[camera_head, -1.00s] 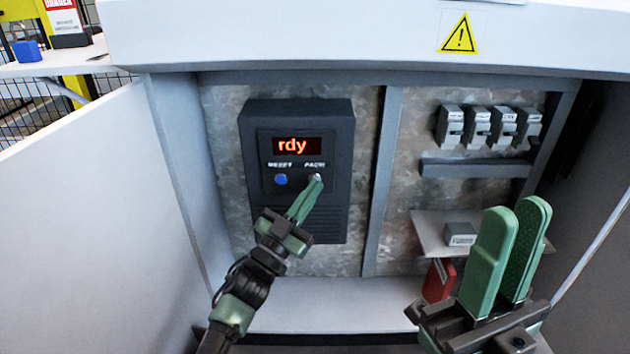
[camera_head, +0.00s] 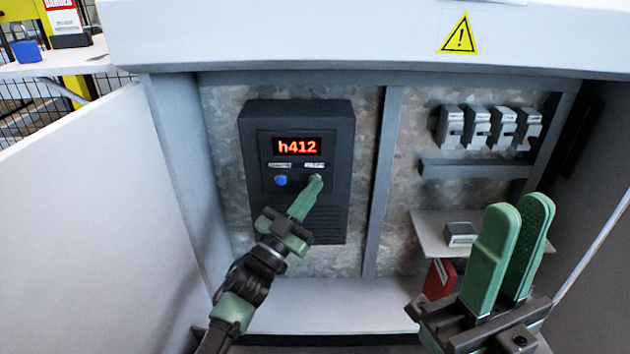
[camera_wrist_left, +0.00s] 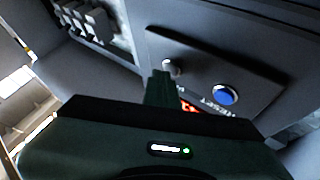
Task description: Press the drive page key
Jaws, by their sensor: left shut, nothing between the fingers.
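The dark drive unit (camera_head: 330,135) is mounted on the cabinet's back panel. Its red display (camera_head: 297,146) reads "h412". Below it are a blue reset key (camera_head: 280,181) and the page key, whose pale cap shows in the left wrist view (camera_wrist_left: 169,67). In the head view the fingertips mostly cover the page key. My left gripper (camera_head: 315,183) is shut and empty, its tips at the page key; I cannot tell whether they touch it. My right gripper (camera_head: 516,215) is open and empty at the lower right, in front of the cabinet.
Several grey breakers (camera_head: 490,128) sit on the upper right panel. A small grey box (camera_head: 460,235) lies on a shelf (camera_head: 428,232), with a red item (camera_head: 437,280) below it. A vertical divider (camera_head: 381,180) splits the cabinet. An open door (camera_head: 100,220) stands left.

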